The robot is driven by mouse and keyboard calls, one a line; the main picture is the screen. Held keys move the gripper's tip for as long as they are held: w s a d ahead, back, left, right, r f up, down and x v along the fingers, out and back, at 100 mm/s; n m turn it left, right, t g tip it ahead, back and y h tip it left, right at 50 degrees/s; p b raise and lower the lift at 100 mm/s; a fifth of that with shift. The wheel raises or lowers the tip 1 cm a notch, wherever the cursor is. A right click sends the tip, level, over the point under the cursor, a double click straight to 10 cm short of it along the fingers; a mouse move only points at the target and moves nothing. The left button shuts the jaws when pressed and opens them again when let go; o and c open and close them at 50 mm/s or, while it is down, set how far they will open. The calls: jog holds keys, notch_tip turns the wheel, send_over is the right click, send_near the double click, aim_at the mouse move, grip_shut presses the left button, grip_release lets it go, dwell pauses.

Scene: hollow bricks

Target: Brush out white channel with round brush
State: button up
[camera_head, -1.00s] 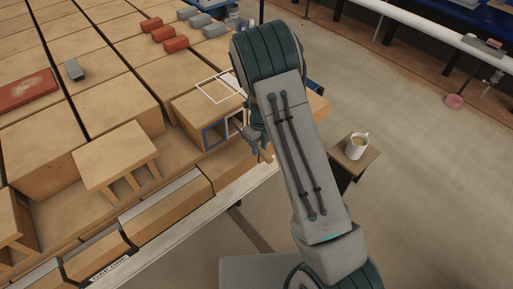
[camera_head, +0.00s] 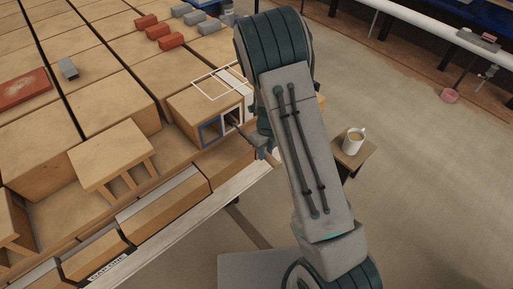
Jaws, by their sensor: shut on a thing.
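The hollow brick (camera_head: 197,101) sits at the table's right front corner. Its front face has a blue-framed channel (camera_head: 203,137) on the left and a white-framed white channel (camera_head: 240,113) on the right. My gripper (camera_head: 259,139) is just in front of the white channel, partly hidden by my arm. It is shut on what appears to be the round brush (camera_head: 242,127), seen as a thin dark shaft pointing at the white opening. The brush head is not clearly visible; I cannot tell how far inside it is.
Other tan bricks (camera_head: 112,160) fill the table to the left. Several red and grey small blocks (camera_head: 171,41) lie at the back. A cup (camera_head: 353,141) stands on a small stand (camera_head: 356,158) to the right of my arm. Open floor lies further right.

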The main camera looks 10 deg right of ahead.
jog(key=shift+s+d, duration=0.55)
jog(key=shift+s, duration=0.2)
jog(key=shift+s+d, duration=0.55)
jog(key=shift+s, duration=0.2)
jog(key=shift+r, duration=0.1)
jog(key=shift+w+a+p, duration=0.4)
jog(key=shift+w+a, duration=0.45)
jog(key=shift+w, duration=0.3)
jog(key=shift+w+a+p, duration=0.4)
jog(key=shift+w+a, duration=0.45)
jog(key=shift+w, duration=0.35)
jog(key=shift+w+a+p, duration=0.4)
jog(key=shift+w+a, duration=0.45)
jog(key=shift+w, duration=0.3)
jog(key=shift+s+d+b, duration=0.1)
jog(key=shift+s+d, duration=0.75)
jog(key=shift+s, duration=0.3)
jog(key=shift+s+d+b, duration=0.15)
jog(key=shift+s+d, duration=0.65)
jog(key=shift+s, duration=0.4)
jog(key=shift+s+d+b, duration=0.1)
jog(key=shift+s+d, duration=0.75)
jog(key=shift+s, duration=0.3)
jog(key=shift+w, duration=0.15)
